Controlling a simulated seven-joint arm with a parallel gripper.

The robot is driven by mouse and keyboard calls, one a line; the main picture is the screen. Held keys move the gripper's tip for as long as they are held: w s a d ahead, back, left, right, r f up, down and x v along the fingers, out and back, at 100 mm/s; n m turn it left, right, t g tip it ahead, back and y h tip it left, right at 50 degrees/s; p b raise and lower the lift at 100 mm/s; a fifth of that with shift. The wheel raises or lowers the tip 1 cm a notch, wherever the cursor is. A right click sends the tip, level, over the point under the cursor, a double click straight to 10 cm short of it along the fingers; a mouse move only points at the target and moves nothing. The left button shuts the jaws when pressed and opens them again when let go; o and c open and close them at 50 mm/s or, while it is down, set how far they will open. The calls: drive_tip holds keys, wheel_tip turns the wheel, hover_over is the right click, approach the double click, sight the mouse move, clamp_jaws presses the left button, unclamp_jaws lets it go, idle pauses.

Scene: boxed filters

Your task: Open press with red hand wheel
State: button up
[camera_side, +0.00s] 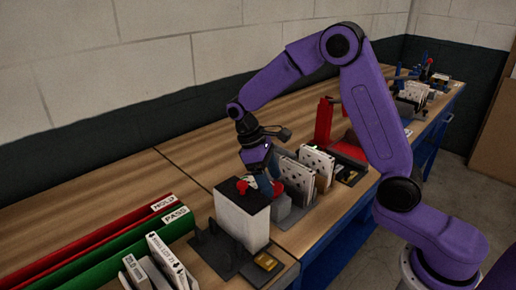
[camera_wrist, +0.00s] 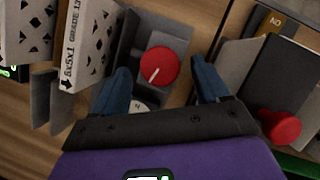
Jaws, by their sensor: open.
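A red round hand wheel (camera_wrist: 158,66) with a white line sits on a grey block-like device (camera_wrist: 172,42) in the wrist view. The side view shows the wheel (camera_side: 277,187) on the grey device (camera_side: 283,209), partly behind my fingers. My gripper (camera_side: 266,176) points down above it. In the wrist view, the blue fingers of my gripper (camera_wrist: 162,72) are apart, one on each side of the wheel, with nothing held. I cannot tell whether a finger touches the wheel.
A white box with a dark top (camera_side: 242,220) and a second red knob (camera_side: 241,187) stands close to the left. Upright patterned filters (camera_side: 316,163) stand close to the right, with a red stand (camera_side: 324,122) behind. Red and green trays (camera_side: 130,243) lie at the left.

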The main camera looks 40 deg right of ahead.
drive_tip(key=v, duration=1.6)
drive_tip(key=shift+r, duration=0.15)
